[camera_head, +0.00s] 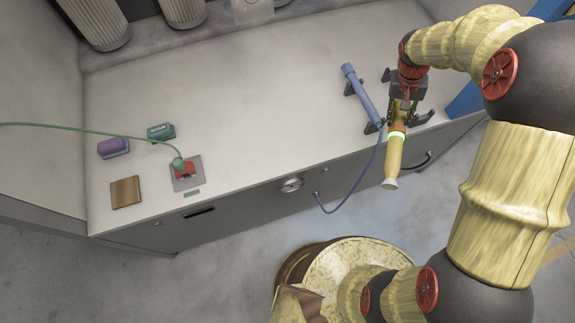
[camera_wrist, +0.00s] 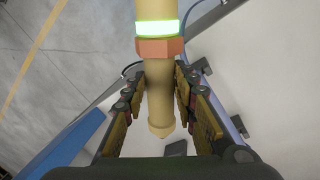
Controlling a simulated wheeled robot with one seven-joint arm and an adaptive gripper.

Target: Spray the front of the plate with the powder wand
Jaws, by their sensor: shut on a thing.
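The powder wand (camera_head: 393,158) is a tan-yellow rod with a glowing pale green ring and a pale flared tip. My gripper (camera_head: 402,112) is shut on it, near the counter's front edge at the right. The tip points down in the picture, out past that edge. In the wrist view the wand (camera_wrist: 156,10) runs up between the fingers of my gripper (camera_wrist: 161,78), with an orange hex collar below the ring. I cannot make out a hanging plate in either view.
A blue tube (camera_head: 361,93) with a blue hose lies on black brackets just left of my gripper. A red clamp (camera_head: 184,169) on a green cord, a purple block (camera_head: 113,147), a green block (camera_head: 161,131) and a brown tile (camera_head: 125,192) lie at left. The counter middle (camera_head: 270,110) is clear.

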